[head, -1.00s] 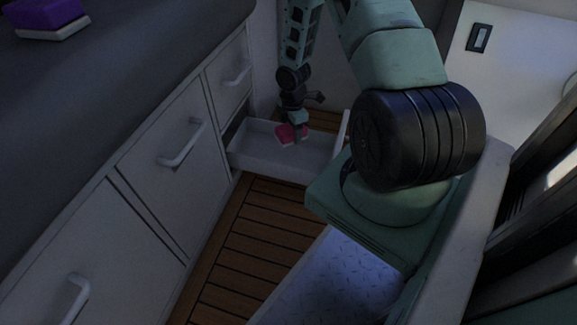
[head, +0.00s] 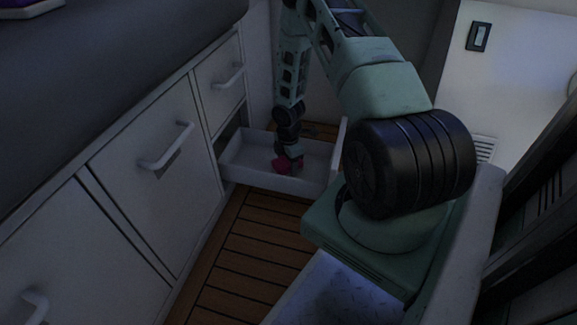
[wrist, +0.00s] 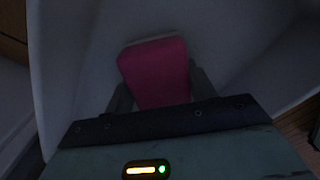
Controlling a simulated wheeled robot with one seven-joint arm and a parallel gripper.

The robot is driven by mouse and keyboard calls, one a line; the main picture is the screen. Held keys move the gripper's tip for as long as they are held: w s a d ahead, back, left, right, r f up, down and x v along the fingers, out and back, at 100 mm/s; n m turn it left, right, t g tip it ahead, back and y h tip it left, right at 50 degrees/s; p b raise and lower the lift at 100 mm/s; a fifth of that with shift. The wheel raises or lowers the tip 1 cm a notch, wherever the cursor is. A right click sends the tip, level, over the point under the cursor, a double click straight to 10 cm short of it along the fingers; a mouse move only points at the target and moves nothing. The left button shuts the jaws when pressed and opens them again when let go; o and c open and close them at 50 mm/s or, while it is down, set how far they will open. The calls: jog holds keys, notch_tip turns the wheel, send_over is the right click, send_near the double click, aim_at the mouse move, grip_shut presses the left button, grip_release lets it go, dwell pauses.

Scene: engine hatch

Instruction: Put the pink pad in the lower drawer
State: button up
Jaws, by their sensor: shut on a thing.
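The pink pad (head: 283,163) is in my gripper (head: 288,166), inside the open lower drawer (head: 265,178). In the wrist view the pad (wrist: 155,72) sits between my two fingers (wrist: 160,92), pink with a pale edge at its far end. My gripper is shut on it. The drawer's pale inside (wrist: 80,60) surrounds the pad in the wrist view. I cannot tell whether the pad touches the drawer floor.
The shut upper drawer (head: 222,82) is above the open one, with a bar handle. Cabinet doors (head: 155,170) with handles line the left, under a dark counter (head: 90,60). A purple and white item (head: 30,8) is at the counter's far left. Slatted wood floor (head: 235,250) lies in front.

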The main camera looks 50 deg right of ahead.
jog(key=shift+f, duration=0.15)
jog(key=o, duration=1)
jog(key=shift+o, duration=0.2)
notch_tip(320, 180, up, 12)
jog(key=p, duration=0.8)
jog(key=shift+r, duration=0.2)
